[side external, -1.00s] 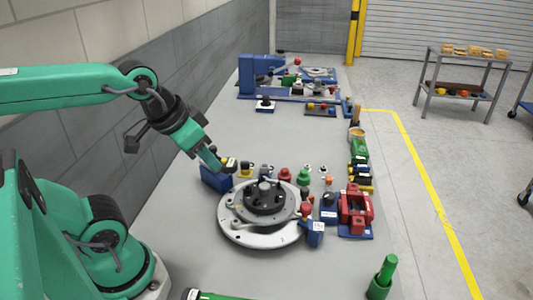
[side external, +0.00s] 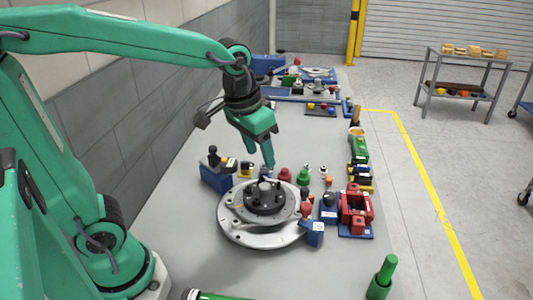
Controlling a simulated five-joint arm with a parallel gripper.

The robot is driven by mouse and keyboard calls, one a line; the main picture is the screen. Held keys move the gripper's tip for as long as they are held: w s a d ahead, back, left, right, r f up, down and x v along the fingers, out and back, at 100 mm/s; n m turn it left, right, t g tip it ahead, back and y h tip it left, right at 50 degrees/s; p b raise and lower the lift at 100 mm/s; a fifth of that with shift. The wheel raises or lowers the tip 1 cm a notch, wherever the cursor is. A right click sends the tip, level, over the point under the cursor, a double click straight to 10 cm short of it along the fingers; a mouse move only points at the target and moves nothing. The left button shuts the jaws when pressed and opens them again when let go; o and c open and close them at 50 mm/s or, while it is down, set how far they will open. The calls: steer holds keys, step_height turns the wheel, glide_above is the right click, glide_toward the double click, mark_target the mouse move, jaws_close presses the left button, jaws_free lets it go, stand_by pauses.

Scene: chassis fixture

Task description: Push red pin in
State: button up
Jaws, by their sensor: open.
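A red-topped piece (side external: 306,209) stands at the right edge of the round grey fixture (side external: 240,234), next to a blue block (side external: 314,233) with a white label. Another red knob-like piece (side external: 285,174) stands just behind the fixture. I cannot tell which of these is the red pin. My gripper (side external: 268,163) points down behind the fixture, to the left of the rear red piece and apart from the front one. It is open, with nothing seen between its fingers; the gap itself is hard to make out at this size.
A green knob (side external: 303,176) and small parts stand behind the fixture. A red clamp-like block (side external: 355,208) is at the right. A blue block with a black knob (side external: 215,175) is at the left. A green cylinder (side external: 381,277) stands at the front right.

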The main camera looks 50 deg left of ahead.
mark_target(306, 205)
steer(key=w+d+f+g, duration=0.1)
steer(key=w+d+f, duration=0.1)
steer(key=w, duration=0.1)
steer(key=w+d+f+g, duration=0.1)
steer(key=w+d+f, duration=0.1)
steer(key=w+f, duration=0.1)
steer(key=w+d+f, duration=0.2)
steer(key=w, duration=0.1)
steer(key=shift+d+f+g, duration=0.15)
steer(key=shift+f+g, duration=0.05)
steer(key=shift+g, duration=0.2)
steer(key=shift+f, duration=0.1)
steer(key=shift+f, duration=3.8)
steer(key=shift+c, duration=0.2)
